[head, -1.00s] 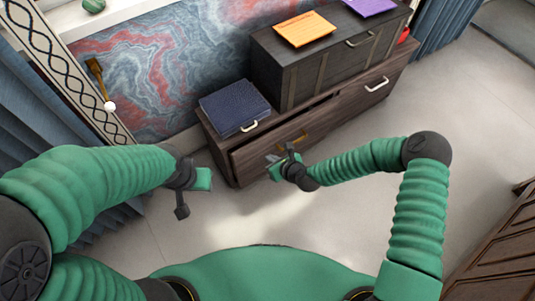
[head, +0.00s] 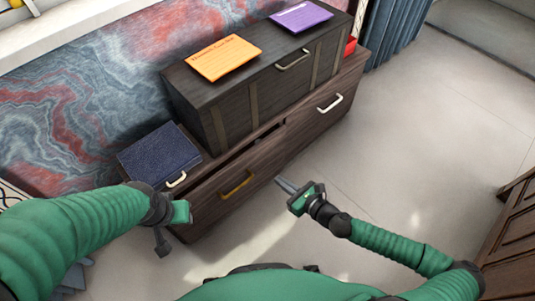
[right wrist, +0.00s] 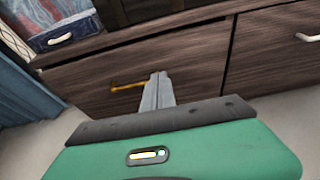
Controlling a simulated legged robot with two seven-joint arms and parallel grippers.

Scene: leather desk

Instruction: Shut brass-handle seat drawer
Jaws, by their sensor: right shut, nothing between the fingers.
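The brass-handle drawer (head: 222,197) is the left drawer of a dark wooden bench seat (head: 354,68). Its front stands out a little, with a dark gap along its top edge in the head view. Its brass handle (head: 237,185) also shows in the right wrist view (right wrist: 128,86). My right gripper (head: 284,184) is shut and empty, in front of the drawer and to the right of the handle. Its closed fingers (right wrist: 158,88) point toward the drawer front in the right wrist view; contact cannot be told. My left gripper (head: 182,213) is by the drawer's left end, its jaws unclear.
A dark chest (head: 262,97) sits on the bench with an orange card (head: 224,57) and a purple card (head: 301,16) on top. A dark blue case (head: 158,155) lies on the bench's left end. The right drawer has a pale handle (head: 331,104). Open floor lies to the right.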

